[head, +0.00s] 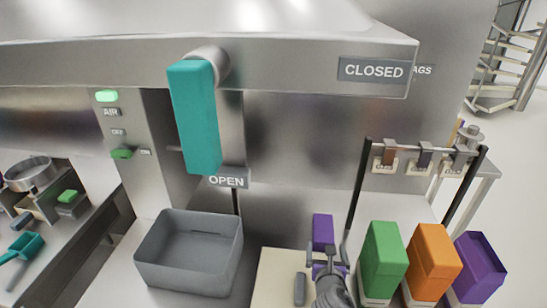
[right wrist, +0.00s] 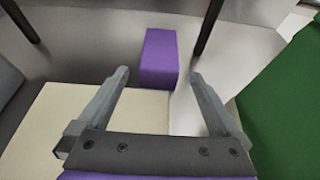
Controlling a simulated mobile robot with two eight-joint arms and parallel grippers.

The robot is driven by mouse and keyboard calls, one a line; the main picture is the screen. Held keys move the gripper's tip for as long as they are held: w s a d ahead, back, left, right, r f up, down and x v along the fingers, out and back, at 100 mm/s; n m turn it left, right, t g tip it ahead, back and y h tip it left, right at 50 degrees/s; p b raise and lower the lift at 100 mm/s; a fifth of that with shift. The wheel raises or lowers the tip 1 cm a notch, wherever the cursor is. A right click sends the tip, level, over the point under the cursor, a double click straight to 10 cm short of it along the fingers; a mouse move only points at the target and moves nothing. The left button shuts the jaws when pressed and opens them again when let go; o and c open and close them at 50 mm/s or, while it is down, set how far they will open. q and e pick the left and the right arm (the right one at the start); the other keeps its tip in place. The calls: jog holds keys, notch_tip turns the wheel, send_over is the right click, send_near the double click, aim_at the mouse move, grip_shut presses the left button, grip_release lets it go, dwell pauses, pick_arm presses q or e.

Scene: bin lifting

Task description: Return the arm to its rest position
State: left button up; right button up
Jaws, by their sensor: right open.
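My right gripper (head: 326,254) is low in the middle of the head view, above the right edge of a cream board. In the right wrist view the two grey fingers of this gripper (right wrist: 158,78) are spread wide with nothing between them. A purple block (right wrist: 160,58) lies just beyond the fingertips, apart from them; it also shows in the head view (head: 322,231). My left gripper is in neither view.
A grey bin (head: 190,252) stands left of the cream board (head: 273,270). Green (head: 384,258), orange (head: 432,260) and purple (head: 480,265) bins stand at right, beside a dark-posted rack (head: 363,185). A teal handle (head: 195,118) hangs by the OPEN label.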

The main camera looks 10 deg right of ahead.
jog(key=s+a+r+m+g+y+p, duration=0.2)
jog(key=s+m+g+p, duration=0.1)
jog(key=s+m, duration=0.8)
jog(key=s+a+r+m+g+y+p, duration=0.1)
jog(key=s+a+r+m+g+p, duration=0.2)
jog(key=s+m, duration=0.9)
jog(key=m+g, duration=0.1)
jog(key=m, duration=0.8)
jog(key=shift+m+g+y, duration=0.3)
jog(key=shift+m+y, duration=0.1)
